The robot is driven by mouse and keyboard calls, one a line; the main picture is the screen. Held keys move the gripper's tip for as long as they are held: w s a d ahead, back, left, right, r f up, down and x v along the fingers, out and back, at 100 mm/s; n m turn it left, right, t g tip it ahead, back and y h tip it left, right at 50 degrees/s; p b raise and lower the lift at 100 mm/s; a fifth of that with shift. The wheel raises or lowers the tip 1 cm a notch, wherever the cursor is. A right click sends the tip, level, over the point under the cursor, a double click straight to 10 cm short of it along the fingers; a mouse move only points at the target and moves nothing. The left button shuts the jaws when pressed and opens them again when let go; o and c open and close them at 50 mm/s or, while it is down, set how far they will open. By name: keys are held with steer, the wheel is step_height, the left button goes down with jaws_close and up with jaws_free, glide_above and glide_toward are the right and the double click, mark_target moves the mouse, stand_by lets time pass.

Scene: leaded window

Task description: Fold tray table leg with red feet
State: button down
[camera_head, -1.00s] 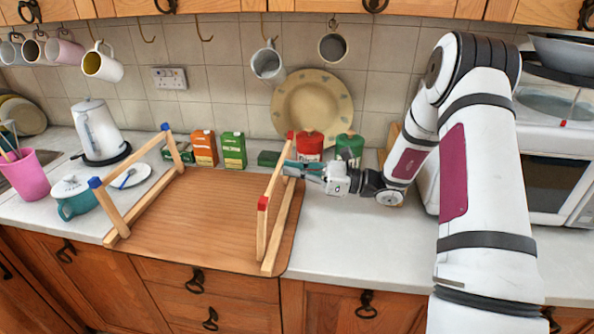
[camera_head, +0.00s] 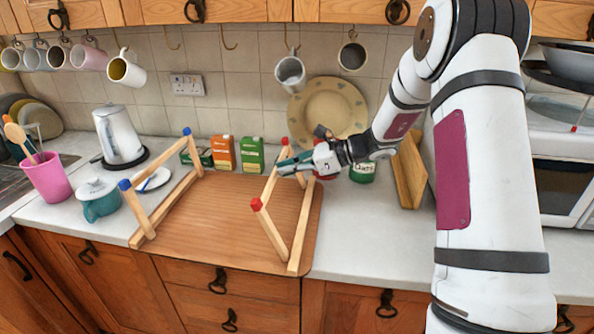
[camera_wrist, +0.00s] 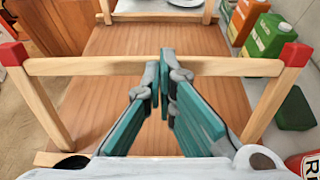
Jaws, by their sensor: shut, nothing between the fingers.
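The wooden tray table (camera_head: 215,225) lies upside down on the counter. Its leg with red feet (camera_head: 275,235) is at the right side and leans inward over the board, off upright. One red foot (camera_head: 256,204) is at the front; the other (camera_head: 284,141) is at the back. My gripper (camera_head: 283,166) is shut and empty, reaching in from the right at the leg's crossbar. In the wrist view, the shut fingertips (camera_wrist: 160,75) are at the middle of the crossbar (camera_wrist: 100,66), seemingly touching it. The leg with blue feet (camera_head: 138,210) stands raised at the left.
Orange (camera_head: 223,153) and green (camera_head: 251,154) cartons stand behind the tray. A green-labelled tin (camera_head: 362,171) and wooden boards (camera_head: 408,172) are at the right. A teal pot (camera_head: 98,199) and a kettle (camera_head: 119,135) are at the left. The tray's middle is bare.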

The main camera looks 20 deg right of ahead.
steer(key=w+a+f+g+h+b, duration=0.1)
steer(key=w+a+f+g+h, duration=0.1)
steer(key=a+f+h, duration=0.1)
steer(key=w+a+f+g+h+b, duration=0.1)
steer(key=w+a+f+g+h, duration=0.1)
steer(key=a+f+h, duration=0.1)
steer(key=w+a+f+g+h+b, duration=0.1)
steer(key=w+a+f+h, duration=0.1)
steer(key=a+f+h, duration=0.1)
steer(key=shift+a+f+g+h, duration=0.2)
steer(key=shift+a+g+h, duration=0.2)
steer(key=shift+a, duration=0.25)
steer(key=shift+w+a+f+h+b, duration=0.1)
steer(key=shift+f+h+b, duration=0.4)
steer(key=shift+f, duration=0.15)
steer(key=shift+a+f, duration=0.15)
steer(key=shift+f, duration=0.45)
